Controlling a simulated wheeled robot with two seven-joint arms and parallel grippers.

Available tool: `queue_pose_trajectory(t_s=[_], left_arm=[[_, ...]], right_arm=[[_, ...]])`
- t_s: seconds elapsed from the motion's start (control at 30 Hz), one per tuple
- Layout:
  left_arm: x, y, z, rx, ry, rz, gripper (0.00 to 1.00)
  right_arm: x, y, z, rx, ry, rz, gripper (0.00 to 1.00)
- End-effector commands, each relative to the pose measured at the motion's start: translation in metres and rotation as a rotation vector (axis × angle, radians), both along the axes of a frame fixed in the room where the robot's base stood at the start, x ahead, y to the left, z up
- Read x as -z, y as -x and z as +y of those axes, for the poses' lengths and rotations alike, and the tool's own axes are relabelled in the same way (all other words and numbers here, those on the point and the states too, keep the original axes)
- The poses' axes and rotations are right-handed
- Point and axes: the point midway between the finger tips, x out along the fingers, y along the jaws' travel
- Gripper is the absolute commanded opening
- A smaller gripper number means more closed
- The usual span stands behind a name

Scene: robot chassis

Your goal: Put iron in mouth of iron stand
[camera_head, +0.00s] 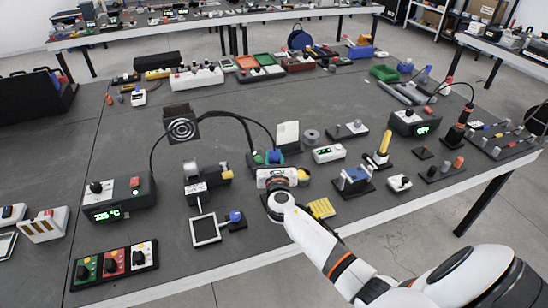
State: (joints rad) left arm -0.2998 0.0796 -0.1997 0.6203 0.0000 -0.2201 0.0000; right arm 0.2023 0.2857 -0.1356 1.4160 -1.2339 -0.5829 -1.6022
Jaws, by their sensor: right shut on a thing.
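My right gripper (275,178) is over the middle of the workbench, seen from behind, its fingers mostly hidden by its own white body. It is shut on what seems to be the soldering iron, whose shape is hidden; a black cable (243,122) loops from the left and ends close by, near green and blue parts. A black holder with a silver, mouth-like top piece and a yellow part (205,176) stands to the left of the gripper; it looks like the iron stand. My left gripper is out of view.
A station reading about 325 °C (121,199) is at the left, a spiral-fronted box (183,129) behind the stand. A white-framed panel (205,230) lies in front of the stand. A yellow pad (321,208) and a blue block (355,178) are right of the gripper.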

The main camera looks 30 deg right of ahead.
Motion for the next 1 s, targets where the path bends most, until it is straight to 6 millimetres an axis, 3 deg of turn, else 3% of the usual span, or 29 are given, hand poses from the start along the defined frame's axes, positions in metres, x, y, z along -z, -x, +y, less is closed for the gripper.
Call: queue_pose_trajectory(t_s=[0.57,0.6,0.73,1.0], left_arm=[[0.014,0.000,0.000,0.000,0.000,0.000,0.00],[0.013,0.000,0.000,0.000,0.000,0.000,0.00],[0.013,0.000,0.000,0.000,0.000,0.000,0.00],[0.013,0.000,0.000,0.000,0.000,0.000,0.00]], right_arm=[[0.015,0.000,0.000,0.000,0.001,-0.002,0.06],[0.014,0.000,0.000,0.000,0.001,-0.002,0.29],[0.014,0.000,0.000,0.000,0.000,-0.001,0.51],[0.015,0.000,0.000,0.000,0.000,0.001,0.52]])
